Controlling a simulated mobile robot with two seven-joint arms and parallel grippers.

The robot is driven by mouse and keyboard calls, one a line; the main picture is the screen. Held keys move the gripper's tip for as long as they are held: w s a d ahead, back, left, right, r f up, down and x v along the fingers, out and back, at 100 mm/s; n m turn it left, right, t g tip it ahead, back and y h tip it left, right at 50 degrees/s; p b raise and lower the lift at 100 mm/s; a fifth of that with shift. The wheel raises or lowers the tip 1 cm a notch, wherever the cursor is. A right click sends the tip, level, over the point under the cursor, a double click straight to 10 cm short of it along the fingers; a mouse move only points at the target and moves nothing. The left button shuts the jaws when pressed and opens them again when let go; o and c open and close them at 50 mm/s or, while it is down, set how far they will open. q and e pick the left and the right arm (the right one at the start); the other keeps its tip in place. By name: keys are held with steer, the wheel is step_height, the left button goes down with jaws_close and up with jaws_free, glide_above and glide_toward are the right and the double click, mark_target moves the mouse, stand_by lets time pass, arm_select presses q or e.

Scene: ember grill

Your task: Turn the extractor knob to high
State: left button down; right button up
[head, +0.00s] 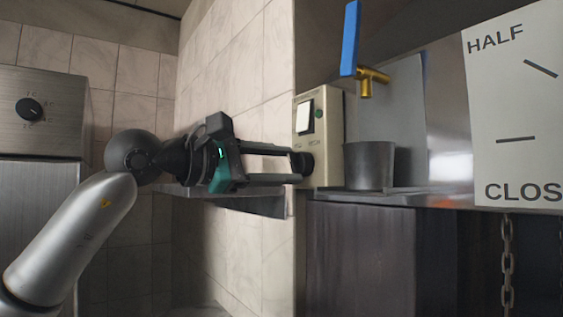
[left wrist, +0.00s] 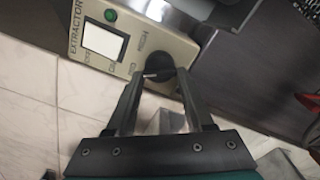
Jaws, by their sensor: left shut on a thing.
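The extractor panel (head: 333,150) is a cream box on the wall edge, with a white switch plate and a green light. In the left wrist view the panel (left wrist: 68,62) is tilted and reads EXTRACTOR, with small labels along its lower part, HIGH among them. The extractor knob (left wrist: 160,66) is dark and round, with a pale pointer mark towards the left of the picture. My left gripper (head: 297,164) reaches the panel's lower part, its fingers closed on the knob. It also shows in the left wrist view (left wrist: 157,76). My right gripper is out of view.
A grey metal pot (head: 369,166) stands on the ledge just right of the panel. Above it is a brass tap (head: 368,82) with a blue lever (head: 350,38). A sign (head: 520,110) and chains hang at right. A steel unit (head: 45,110) with a dial stands at left.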

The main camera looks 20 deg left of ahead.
arm_select(q)
steer(key=m+p, duration=0.1)
steer(key=m, duration=0.5)
steer(key=shift+r, duration=0.15)
steer(key=m, duration=0.5)
steer(key=shift+m, duration=0.4)
steer(key=shift+c, duration=1.4)
jaws_free()
steer(key=b+v, duration=0.4)
steer(key=v, duration=1.1)
steer(key=shift+a, duration=0.1)
